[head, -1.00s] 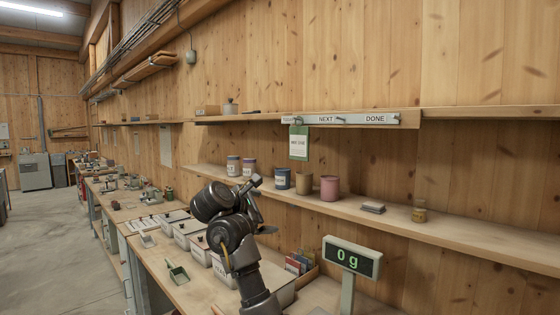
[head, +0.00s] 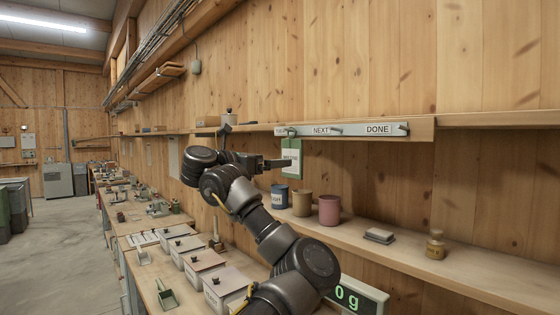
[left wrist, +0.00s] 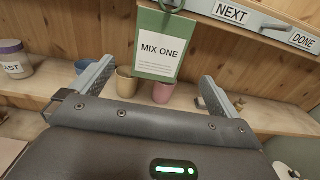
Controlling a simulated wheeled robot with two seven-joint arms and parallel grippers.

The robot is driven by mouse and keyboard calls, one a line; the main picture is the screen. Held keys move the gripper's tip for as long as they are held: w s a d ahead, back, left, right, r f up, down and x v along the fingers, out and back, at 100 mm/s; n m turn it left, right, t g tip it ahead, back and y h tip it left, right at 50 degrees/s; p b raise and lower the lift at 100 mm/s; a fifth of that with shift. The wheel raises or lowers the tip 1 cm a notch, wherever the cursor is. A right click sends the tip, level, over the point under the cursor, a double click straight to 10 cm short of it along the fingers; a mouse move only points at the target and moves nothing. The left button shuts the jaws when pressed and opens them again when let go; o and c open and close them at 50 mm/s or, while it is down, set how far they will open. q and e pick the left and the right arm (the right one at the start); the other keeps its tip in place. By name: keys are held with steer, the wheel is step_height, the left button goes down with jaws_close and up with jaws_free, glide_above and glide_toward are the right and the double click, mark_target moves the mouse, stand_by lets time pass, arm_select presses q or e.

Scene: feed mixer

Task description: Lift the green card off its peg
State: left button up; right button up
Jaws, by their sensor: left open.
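The green card (head: 292,148) hangs from the leftmost peg of the label rail (head: 355,130) on the upper shelf's edge. In the left wrist view the card (left wrist: 160,48) shows a green border and a white panel reading "MIX ONE". A loop shows at its top edge, cut off by the frame. My left gripper (head: 258,144) is open, at the card's left in the head view. In the left wrist view its fingers (left wrist: 157,72) stand to either side of the card's lower part, touching nothing visible. My right gripper is not in view.
On the lower shelf, a blue tin (head: 279,196), a tan cup (head: 302,203) and a pink cup (head: 329,210) stand below the card. A small jar (head: 436,245) stands farther right. A scale display (head: 352,300) is partly hidden by my arm. White bins (head: 205,262) line the bench.

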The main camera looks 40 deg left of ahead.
mark_target(291, 157)
arm_select(q)
steer(key=w+p, duration=0.1)
steer(key=w, duration=0.2)
steer(key=w+p, duration=0.2)
steer(key=w, duration=0.1)
steer(key=w+d+p, duration=0.1)
steer(key=w, duration=0.2)
steer(key=shift+w+r, duration=0.15)
steer(key=shift+r, duration=0.15)
steer(key=shift+w+p, duration=0.45)
steer(key=shift+w, duration=0.15)
steer(key=shift+w+f, duration=0.15)
steer(key=shift+w, duration=0.05)
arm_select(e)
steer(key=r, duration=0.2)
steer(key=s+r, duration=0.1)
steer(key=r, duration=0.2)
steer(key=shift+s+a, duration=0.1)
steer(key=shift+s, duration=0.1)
arm_select(q)
steer(key=c, duration=1)
steer(key=shift+r, duration=0.25)
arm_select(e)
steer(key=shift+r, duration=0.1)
